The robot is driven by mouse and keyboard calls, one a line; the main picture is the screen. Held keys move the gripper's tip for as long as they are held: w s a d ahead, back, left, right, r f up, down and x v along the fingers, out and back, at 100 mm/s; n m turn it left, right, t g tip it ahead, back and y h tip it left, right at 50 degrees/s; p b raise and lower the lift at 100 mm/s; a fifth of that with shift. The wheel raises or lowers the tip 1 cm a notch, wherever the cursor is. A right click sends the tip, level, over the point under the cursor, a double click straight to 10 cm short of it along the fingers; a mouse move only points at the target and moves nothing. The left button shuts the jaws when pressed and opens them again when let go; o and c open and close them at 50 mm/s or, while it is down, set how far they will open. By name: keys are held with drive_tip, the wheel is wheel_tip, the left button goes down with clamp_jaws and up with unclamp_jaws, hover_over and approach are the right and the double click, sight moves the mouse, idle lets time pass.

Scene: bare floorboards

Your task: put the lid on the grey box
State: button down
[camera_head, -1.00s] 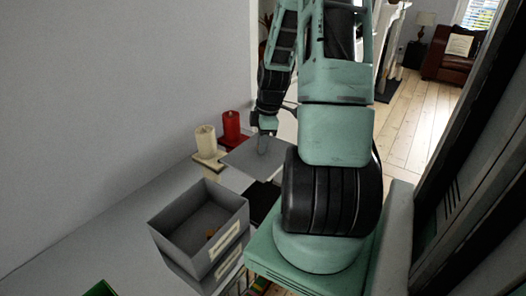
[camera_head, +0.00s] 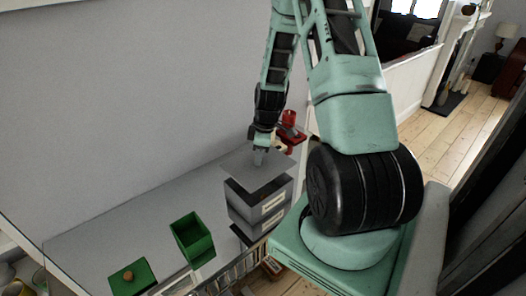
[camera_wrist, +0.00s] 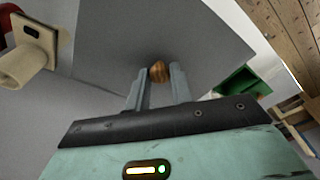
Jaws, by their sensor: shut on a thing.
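The grey lid (camera_head: 237,163) is a flat square plate with a small wooden knob, seen in the wrist view (camera_wrist: 157,72). My gripper (camera_head: 259,161) is shut on the knob; its two fingers (camera_wrist: 158,92) flank it. The grey box (camera_head: 243,206) stands on the shelf top with a pale label on its front. The wrist view hides the box behind the lid.
A wall runs along the back. The grey top between is clear.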

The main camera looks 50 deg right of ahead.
sight(259, 169)
drive_tip(key=shift+f, duration=0.15)
drive_tip(key=shift+f+b, duration=2.35)
drive_tip(key=shift+f, duration=0.45)
drive_tip(key=shift+f, duration=0.35)
drive_tip(key=c, duration=0.7)
unclamp_jaws()
drive_tip(key=shift+o, duration=0.2)
drive_tip(key=shift+r, duration=0.1)
drive_tip(key=shift+r+p, duration=2.7)
drive_tip(key=shift+r, duration=0.75)
